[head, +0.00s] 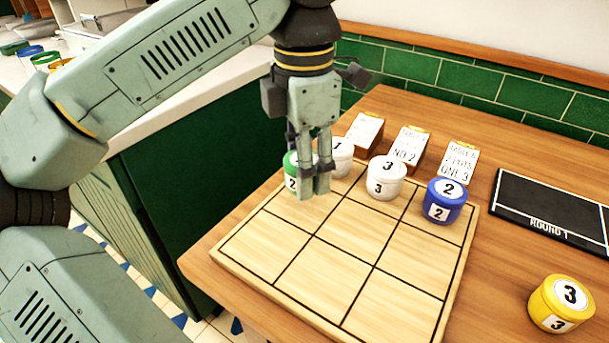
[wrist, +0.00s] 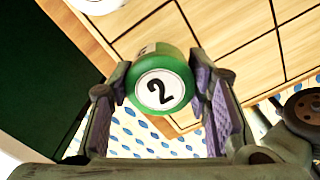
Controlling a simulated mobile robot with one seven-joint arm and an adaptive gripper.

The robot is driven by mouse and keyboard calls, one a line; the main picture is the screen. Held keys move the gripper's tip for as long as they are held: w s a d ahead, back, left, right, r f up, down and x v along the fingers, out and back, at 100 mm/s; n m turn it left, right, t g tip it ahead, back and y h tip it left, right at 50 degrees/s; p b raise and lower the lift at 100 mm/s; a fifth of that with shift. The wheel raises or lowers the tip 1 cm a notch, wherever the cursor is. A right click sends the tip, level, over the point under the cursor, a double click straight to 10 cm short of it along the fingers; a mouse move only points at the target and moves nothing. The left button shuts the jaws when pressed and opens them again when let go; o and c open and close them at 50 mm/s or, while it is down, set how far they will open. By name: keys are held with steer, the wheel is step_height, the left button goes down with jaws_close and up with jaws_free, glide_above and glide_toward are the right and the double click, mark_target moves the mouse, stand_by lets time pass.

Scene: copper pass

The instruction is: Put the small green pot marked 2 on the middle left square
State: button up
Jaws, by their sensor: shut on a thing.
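The small green pot (head: 291,167) marked 2 is between the fingers of my gripper (head: 314,186) in the head view, partly hidden by them. In the wrist view the green pot (wrist: 160,84) shows its 2 label facing the camera, with a finger on each side. The wooden board (head: 268,289) has a three-by-three grid. The pot is near the board's left side, around the middle left square (head: 300,209), which looks bare. I cannot tell whether the pot touches the board.
A white pot (head: 342,160) marked 1, a white pot (head: 386,179) marked 3 and a blue pot (head: 445,202) marked 2 stand along the back row. A yellow pot (head: 561,304) is right of the board.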

steer(key=shift+s+f, duration=0.1)
steer(key=shift+f, duration=1.3)
steer(key=shift+f, duration=0.2)
steer(key=o, duration=1.2)
steer(key=shift+o, duration=0.2)
steer(key=shift+r, duration=0.1)
step_height(320, 180, up, 11)
steer(key=shift+r+p, duration=0.15)
steer(key=shift+p, duration=0.3)
steer(key=shift+r, duration=0.45)
